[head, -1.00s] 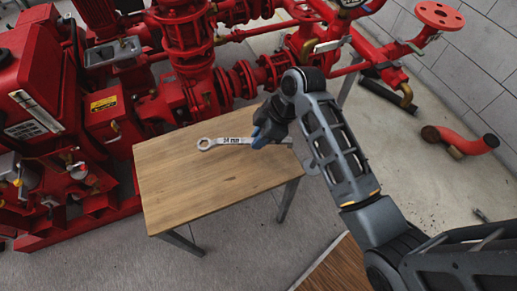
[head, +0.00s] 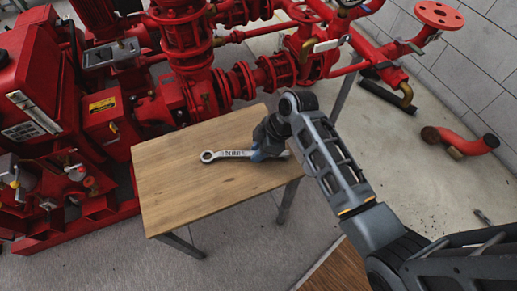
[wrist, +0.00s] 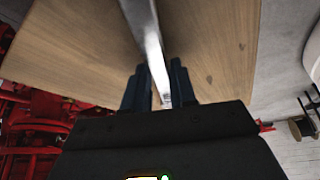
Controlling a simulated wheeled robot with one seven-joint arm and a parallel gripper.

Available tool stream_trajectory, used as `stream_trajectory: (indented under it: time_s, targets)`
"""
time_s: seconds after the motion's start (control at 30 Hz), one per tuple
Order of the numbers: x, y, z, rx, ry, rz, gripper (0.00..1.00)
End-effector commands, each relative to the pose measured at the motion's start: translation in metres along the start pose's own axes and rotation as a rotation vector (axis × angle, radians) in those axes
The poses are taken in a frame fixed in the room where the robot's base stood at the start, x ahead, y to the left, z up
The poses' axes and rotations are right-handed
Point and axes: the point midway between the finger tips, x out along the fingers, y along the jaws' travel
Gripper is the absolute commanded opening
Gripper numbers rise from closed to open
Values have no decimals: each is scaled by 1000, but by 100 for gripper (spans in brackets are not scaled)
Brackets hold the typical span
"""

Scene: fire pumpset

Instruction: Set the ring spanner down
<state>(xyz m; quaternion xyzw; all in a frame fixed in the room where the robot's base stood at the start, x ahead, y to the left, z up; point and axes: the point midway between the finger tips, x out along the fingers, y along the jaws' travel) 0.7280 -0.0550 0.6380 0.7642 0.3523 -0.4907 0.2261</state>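The ring spanner (head: 225,155) is a silver tool with dark lettering and a ring end pointing left. It is at the wooden table's (head: 185,194) right half in the head view. My gripper (head: 268,150) is around its right part. In the wrist view the spanner (wrist: 147,35) runs edge-on between the two dark fingers of my gripper (wrist: 160,88), which look closed on it. The spanner is low over the tabletop; I cannot tell whether it touches.
Red pumps and pipes (head: 185,45) stand close behind and left of the table. A red pipe elbow (head: 460,142) lies on the floor at right. The front and left of the tabletop are clear.

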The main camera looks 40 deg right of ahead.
Motion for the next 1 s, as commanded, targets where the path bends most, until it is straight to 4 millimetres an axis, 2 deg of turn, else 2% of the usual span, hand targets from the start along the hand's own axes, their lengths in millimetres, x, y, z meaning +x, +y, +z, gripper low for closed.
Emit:
stream_trajectory:
  time_s: [0.03,0.2,0.43,0.57,1.0]
  targets:
    - [0,0,0,0,0,0,31]
    - [0,0,0,0,0,0,46]
    - [-1,0,-1,0,0,0,46]
    - [-10,1,-2,0,1,3,46]
    - [-93,1,-1,1,1,4,46]
